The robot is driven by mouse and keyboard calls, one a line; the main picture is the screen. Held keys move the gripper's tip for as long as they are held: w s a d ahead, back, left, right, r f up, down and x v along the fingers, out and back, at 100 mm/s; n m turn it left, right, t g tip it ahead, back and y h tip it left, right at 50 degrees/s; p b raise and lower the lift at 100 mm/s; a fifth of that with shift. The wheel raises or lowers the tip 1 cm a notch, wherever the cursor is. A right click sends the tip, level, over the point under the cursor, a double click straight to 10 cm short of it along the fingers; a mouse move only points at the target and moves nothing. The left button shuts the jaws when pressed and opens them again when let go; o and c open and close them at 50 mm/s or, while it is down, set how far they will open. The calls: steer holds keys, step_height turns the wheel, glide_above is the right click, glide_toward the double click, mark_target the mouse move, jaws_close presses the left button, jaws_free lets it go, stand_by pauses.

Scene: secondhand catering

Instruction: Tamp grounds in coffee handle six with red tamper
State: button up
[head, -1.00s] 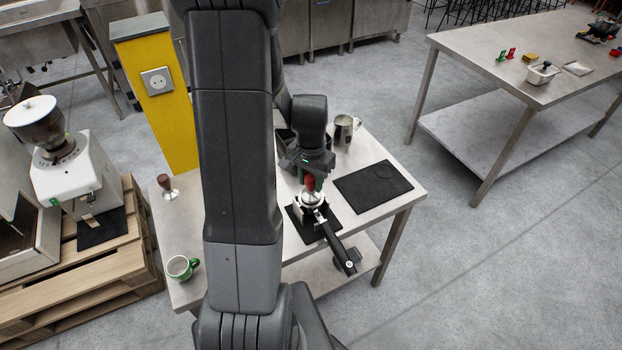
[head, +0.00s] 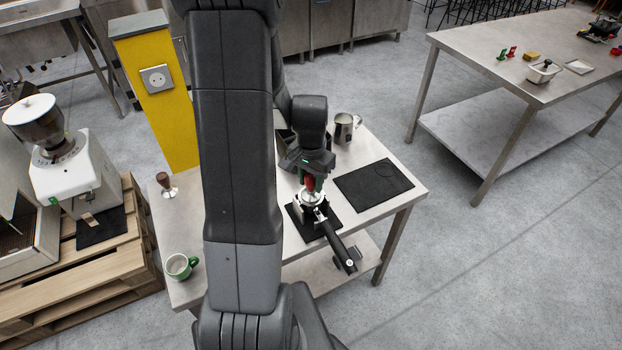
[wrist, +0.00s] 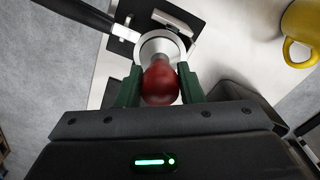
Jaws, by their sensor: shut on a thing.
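My gripper (head: 310,178) is shut on the red tamper, whose round red handle (wrist: 160,82) sits between the green fingers in the wrist view. The tamper is upright, directly over the basket of the coffee handle. The coffee handle's black grip (head: 337,243) points toward the table's front edge, and its metal basket (wrist: 160,42) also shows in the wrist view. The coffee handle rests at a black tamping mat (head: 298,228). The tamper's base meets or sits in the basket; its exact depth and the grounds are hidden.
A brown-handled tamper (head: 166,187) and a green cup (head: 180,267) stand at the left of the steel table. A metal pitcher (head: 344,128) stands behind, and a black mat (head: 374,186) lies right. A yellow cup (wrist: 302,28) shows in the wrist view.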

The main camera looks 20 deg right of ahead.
steer(key=shift+f+b, duration=0.3)
steer(key=shift+f, duration=0.1)
stand_by(0.5)
steer(key=shift+r+p, duration=2.95)
steer(key=shift+r, duration=1.15)
steer(key=shift+f, duration=0.1)
